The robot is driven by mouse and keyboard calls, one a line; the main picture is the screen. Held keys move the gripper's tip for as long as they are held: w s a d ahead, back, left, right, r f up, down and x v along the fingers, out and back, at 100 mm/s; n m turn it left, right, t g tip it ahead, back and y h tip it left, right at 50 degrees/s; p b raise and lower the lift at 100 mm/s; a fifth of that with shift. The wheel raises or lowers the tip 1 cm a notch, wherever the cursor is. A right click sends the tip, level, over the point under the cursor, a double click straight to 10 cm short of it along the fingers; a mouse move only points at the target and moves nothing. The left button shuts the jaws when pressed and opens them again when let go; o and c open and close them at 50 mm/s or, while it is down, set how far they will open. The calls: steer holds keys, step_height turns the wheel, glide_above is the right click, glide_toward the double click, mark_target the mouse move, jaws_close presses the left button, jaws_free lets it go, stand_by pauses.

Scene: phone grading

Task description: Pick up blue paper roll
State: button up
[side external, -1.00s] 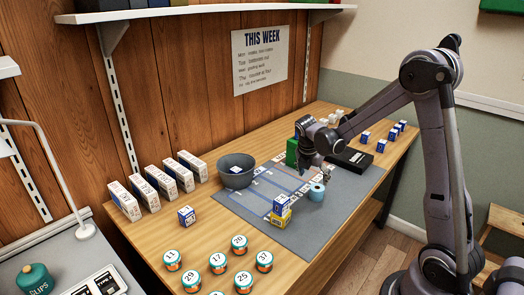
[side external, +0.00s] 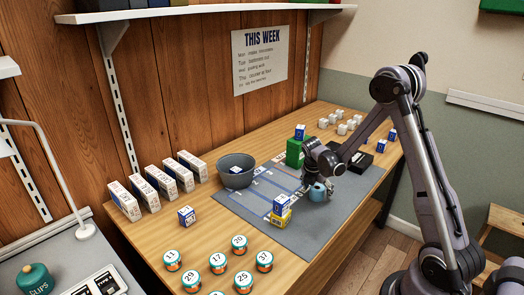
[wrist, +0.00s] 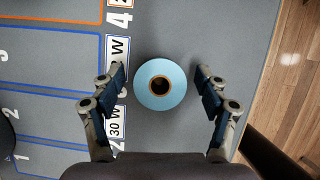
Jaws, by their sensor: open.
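The blue paper roll (wrist: 175,84) stands on end on the grey mat, its brown core hole facing up in the wrist view. In the side view the roll (side external: 317,191) is partly hidden by my gripper (side external: 318,186). In the wrist view my gripper (wrist: 164,92) is open, with one finger on each side of the roll. Gaps show between the roll and both fingers, so they look apart from it. The roll sits between the fingertips, slightly toward the left one.
The grey mat (side external: 325,221) has blue numbered lanes. Left of the roll, a blue-and-white box stands on a yellow box (side external: 279,218). A green box (side external: 294,153) and a black tray (side external: 362,160) lie behind. A grey bowl (side external: 236,178) stands left. Mat in front is clear.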

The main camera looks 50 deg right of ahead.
steer(key=c, duration=1.3)
steer(key=shift+r, duration=0.1)
